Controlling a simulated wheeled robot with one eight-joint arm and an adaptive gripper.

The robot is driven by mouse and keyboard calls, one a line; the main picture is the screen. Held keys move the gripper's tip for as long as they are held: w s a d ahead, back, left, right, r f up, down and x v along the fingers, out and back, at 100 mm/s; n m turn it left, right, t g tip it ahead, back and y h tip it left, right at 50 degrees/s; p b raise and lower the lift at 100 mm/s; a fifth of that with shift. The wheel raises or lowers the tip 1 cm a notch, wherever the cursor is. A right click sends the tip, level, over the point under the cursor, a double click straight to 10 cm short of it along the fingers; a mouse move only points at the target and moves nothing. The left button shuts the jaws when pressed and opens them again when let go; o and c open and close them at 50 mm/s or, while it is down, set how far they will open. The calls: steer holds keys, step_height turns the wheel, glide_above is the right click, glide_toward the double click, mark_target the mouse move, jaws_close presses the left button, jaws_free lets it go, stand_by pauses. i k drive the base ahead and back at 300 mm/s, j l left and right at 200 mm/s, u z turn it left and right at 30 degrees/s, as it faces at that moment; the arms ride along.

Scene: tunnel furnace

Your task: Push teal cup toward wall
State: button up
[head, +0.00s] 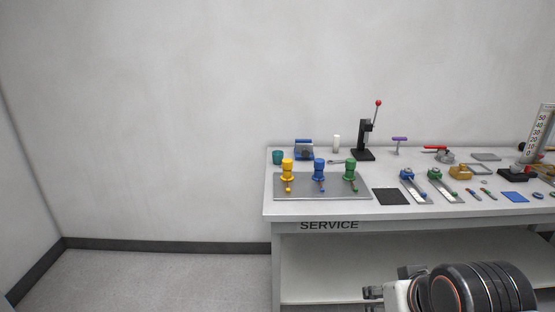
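The teal cup (278,157) stands at the back left corner of the white service table (400,210), close to the table's left edge and near the grey wall (170,110). It looks upright. Part of my arm shows at the lower right, in front of the table and below its top. What may be my gripper (374,293) is at the left end of that part, cut off by the bottom of the picture. It is well apart from the cup, and its fingers cannot be made out clearly.
A grey plate with yellow, blue and green knobbed pieces (319,168) lies in front of the cup. Floor (160,285) left of the table is clear.

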mark_target(278, 158)
steer(key=i+j, duration=0.15)
steer(key=i, duration=0.55)
steer(key=i+j, duration=0.15)
steer(key=i, duration=0.55)
steer(key=i+j, duration=0.1)
steer(key=i, duration=0.6)
